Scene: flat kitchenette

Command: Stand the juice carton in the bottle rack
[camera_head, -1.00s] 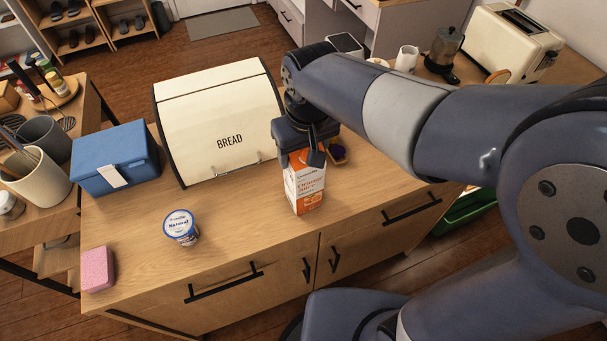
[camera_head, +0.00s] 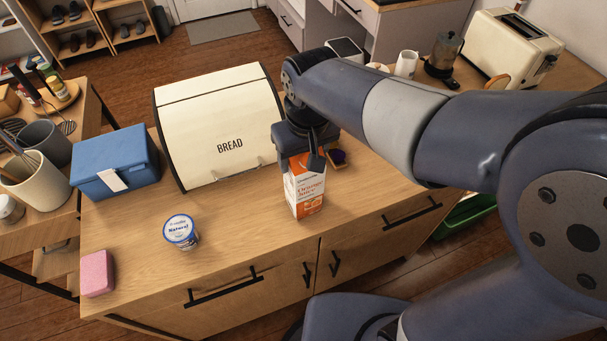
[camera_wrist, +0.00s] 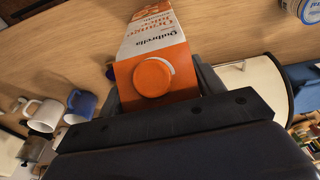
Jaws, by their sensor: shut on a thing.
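The orange and white juice carton (camera_head: 306,193) stands upright on, or just above, the wooden counter, in front of the bread bin; I cannot tell if its base touches. My gripper (camera_head: 304,161) comes from above and is shut on the upper part of the carton. In the wrist view the carton (camera_wrist: 155,60) shows its orange cap towards the camera, between the fingers (camera_wrist: 160,95). I cannot make out a bottle rack in either view.
A cream bread bin (camera_head: 219,125) stands behind and left of the carton. A yogurt tub (camera_head: 181,231), a pink sponge (camera_head: 97,274) and a blue box (camera_head: 115,162) are further left. A small dark purple thing (camera_head: 338,157) lies close behind the carton. The counter between tub and carton is clear.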

